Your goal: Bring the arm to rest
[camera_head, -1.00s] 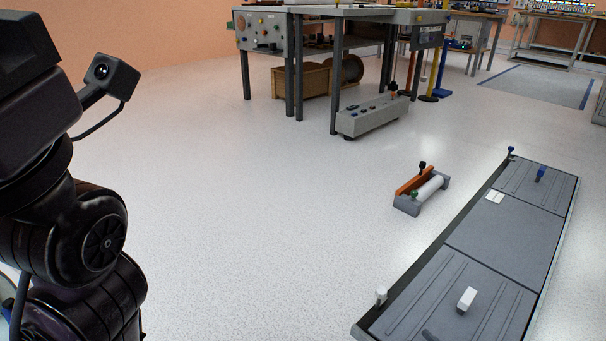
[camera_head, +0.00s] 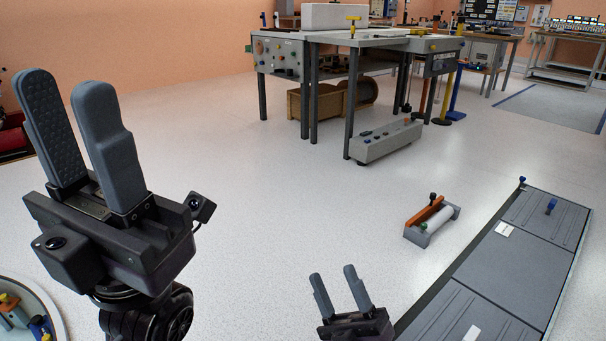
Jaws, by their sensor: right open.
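My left gripper (camera_head: 66,88) stands large at the left of the head view, its two grey fingers pointing up. My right gripper (camera_head: 334,276) shows at the bottom, right of centre, smaller and lower. Its two fingers point up, spread apart and empty. Its arm is hidden below the picture edge. Neither gripper appears to touch anything.
A grey flat platform (camera_head: 510,262) lies at the right, its near end beside my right gripper. A small grey carrier with an orange bar and white roller (camera_head: 432,222) sits on the floor. A workbench (camera_head: 352,41) stands behind. A round tray (camera_head: 38,306) shows lower left. The middle floor is clear.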

